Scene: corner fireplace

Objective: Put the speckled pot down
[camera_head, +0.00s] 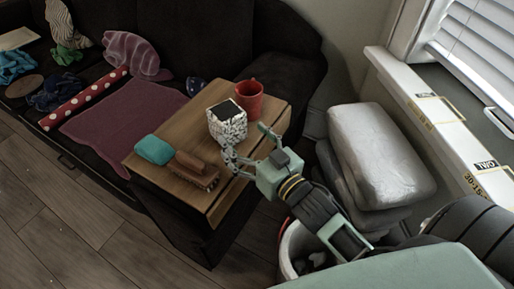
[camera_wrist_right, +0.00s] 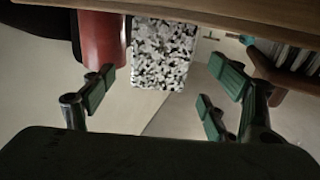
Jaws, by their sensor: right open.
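The speckled pot (camera_head: 227,124), white with black flecks and a dark top, stands upright on the wooden tabletop (camera_head: 214,106). My right gripper (camera_head: 246,143) is open at the near right side of the pot, its fingers spread towards it. In the right wrist view, the speckled pot (camera_wrist_right: 160,52) shows upside down, beyond and between the open fingers of the right gripper (camera_wrist_right: 155,98), with a gap visible. Nothing is held. My left gripper is not in view.
A red cup (camera_head: 250,99) stands close behind the pot. A brush (camera_head: 195,169) and a teal cloth (camera_head: 153,150) lie at the table's front left. A dark sofa (camera_head: 170,40) is behind. Grey cushions (camera_head: 380,155) and a bin (camera_head: 292,250) are at right.

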